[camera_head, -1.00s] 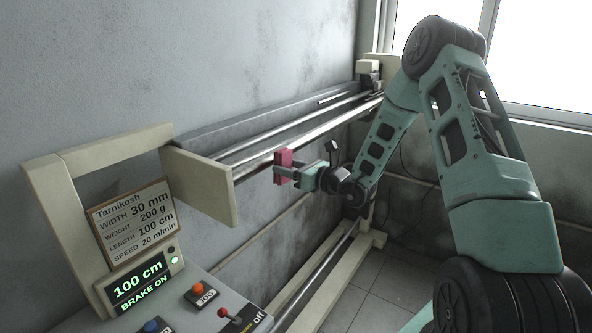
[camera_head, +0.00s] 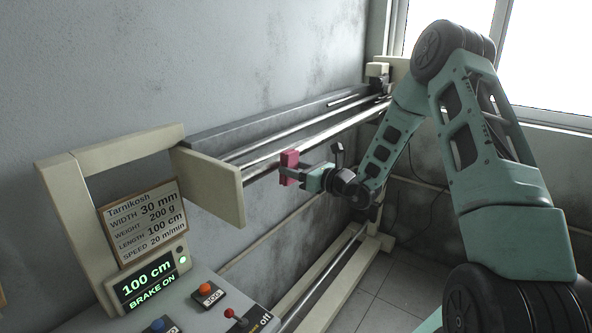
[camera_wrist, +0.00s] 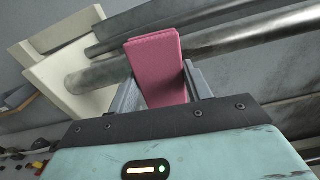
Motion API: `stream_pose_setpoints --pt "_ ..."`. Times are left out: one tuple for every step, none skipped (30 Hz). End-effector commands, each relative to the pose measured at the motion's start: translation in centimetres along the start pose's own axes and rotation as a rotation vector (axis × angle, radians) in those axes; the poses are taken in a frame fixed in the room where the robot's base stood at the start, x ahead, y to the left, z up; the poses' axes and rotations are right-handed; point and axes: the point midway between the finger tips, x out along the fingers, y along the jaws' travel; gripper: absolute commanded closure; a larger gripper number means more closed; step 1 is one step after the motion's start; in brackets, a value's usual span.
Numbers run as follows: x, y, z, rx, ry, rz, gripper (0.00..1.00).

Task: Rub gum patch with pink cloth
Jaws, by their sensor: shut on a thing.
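The pink cloth (camera_head: 289,166) is a folded pink block held in my gripper (camera_head: 292,171). In the wrist view the cloth (camera_wrist: 158,68) stands between the two grey fingers of my gripper (camera_wrist: 160,85), which is shut on it. The cloth's far end is at the lower metal rail (camera_head: 325,136), near the cream end plate (camera_head: 215,187). In the wrist view this rail (camera_wrist: 100,75) passes behind the cloth; I cannot tell whether they touch. I cannot make out a gum patch in either view; the cloth hides part of the rail.
A control panel (camera_head: 208,322) with buttons and a lever stands at the lower left. Its display (camera_head: 147,278) reads "100 cm BRAKE ON", under a Tarnikosh sign (camera_head: 143,222). A second rail and a grey beam (camera_head: 270,124) run along the wall. Floor (camera_head: 375,290) shows below the frame.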

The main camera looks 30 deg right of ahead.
Motion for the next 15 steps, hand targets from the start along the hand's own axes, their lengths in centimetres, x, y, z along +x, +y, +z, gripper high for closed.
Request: stream_pose_setpoints --pt "0.12 0.01 -0.01 0.000 0.000 0.001 0.69" --pt "0.18 0.01 -0.02 0.000 0.000 0.001 0.69" --pt "0.26 0.02 -0.02 0.000 0.000 0.001 0.69" --pt "0.32 0.02 -0.03 0.000 0.000 0.001 0.69" --pt "0.37 0.03 -0.03 0.000 0.000 0.001 0.69" --pt "0.45 0.03 -0.03 0.000 0.000 0.001 0.69" --pt "0.51 0.03 -0.04 0.000 0.001 0.001 0.69" --pt "0.56 0.04 -0.04 0.000 0.001 0.001 0.69" --pt "0.64 0.04 -0.05 0.000 0.001 0.001 0.69" --pt "0.69 0.04 -0.05 0.000 0.001 0.001 0.69" --pt "0.75 0.05 -0.05 0.000 0.001 0.001 0.69" --pt "0.82 0.05 -0.05 0.000 0.001 0.001 0.69" --pt "0.88 0.05 -0.05 0.000 0.001 0.001 0.69" --pt "0.94 0.05 -0.05 0.000 0.001 0.001 0.69" --pt "1.01 0.05 -0.05 0.000 0.001 0.001 0.69"
